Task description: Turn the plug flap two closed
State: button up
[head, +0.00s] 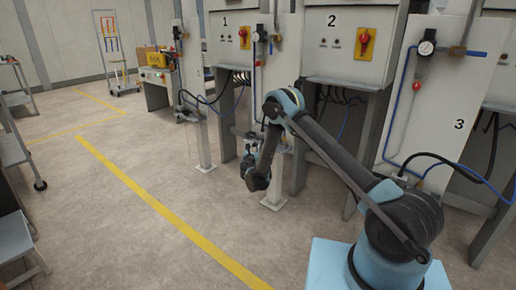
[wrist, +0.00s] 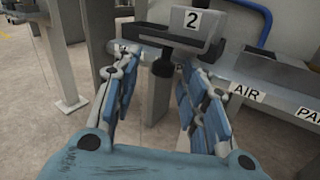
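A grey flap marked "2" (wrist: 203,20) is in the wrist view at top centre. It is tilted up and out from a grey housing, so it looks open. A dark round part (wrist: 163,63) shows just beneath it. My gripper (wrist: 160,66) is open, with one finger on each side of that dark part and the tips just below the flap. I see nothing between the fingers, and cannot tell whether the tips touch anything. In the head view my gripper (head: 257,180) hangs low before the stations; the flap cannot be made out there.
A grey ledge with an "AIR" label (wrist: 246,92) and a blue hose (wrist: 250,12) lie to the right in the wrist view. Station 2's cabinet (head: 334,45) and station 3's panel (head: 440,120) stand close to my arm. Open floor (head: 130,200) lies left.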

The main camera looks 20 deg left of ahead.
jog(key=shift+w, duration=0.5)
grip_shut()
jog(key=shift+w, duration=0.1)
